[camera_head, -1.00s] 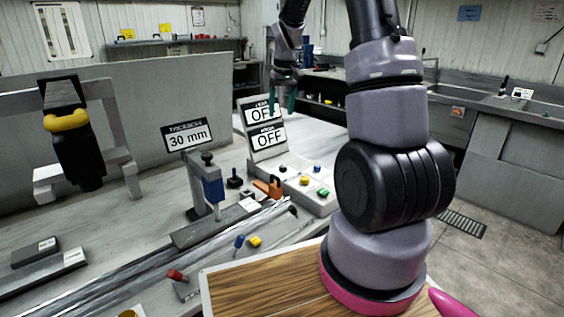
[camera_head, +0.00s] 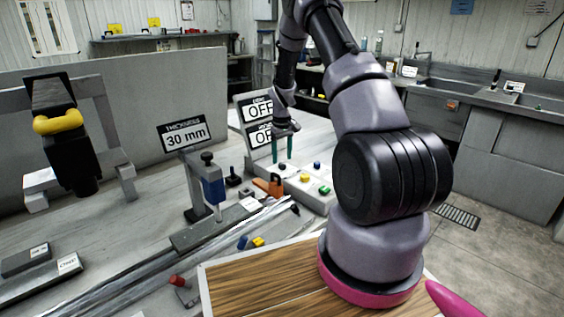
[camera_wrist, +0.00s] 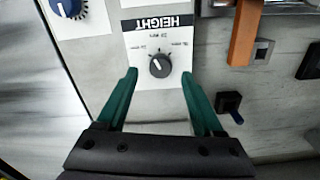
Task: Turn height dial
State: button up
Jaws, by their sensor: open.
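The height dial (camera_wrist: 160,65) is a small dark round knob with a white pointer line. It sits on a white card marked HEIGHT in the wrist view, where the card appears upside down. My gripper (camera_wrist: 158,88) has two green fingers, open, one on each side of the card's near edge. The dial lies between and just beyond the fingertips in that view, and nothing is held. In the head view my gripper (camera_head: 282,150) points down over the pale control box (camera_head: 312,200). I cannot pick out the height dial there.
A blue dial (camera_wrist: 68,6) is at the wrist view's upper left. An orange handle (camera_wrist: 244,35) and a black switch (camera_wrist: 229,103) are to the right. In the head view, display signs reading OFF (camera_head: 262,137) stand behind my gripper. A 30 mm thickness sign (camera_head: 186,136) stands to the left.

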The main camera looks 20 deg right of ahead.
aim_at(282, 163)
jog(key=shift+f, duration=1.35)
grip_shut()
jog(key=m, duration=0.5)
grip_release()
notch_tip(282, 163, up, 11)
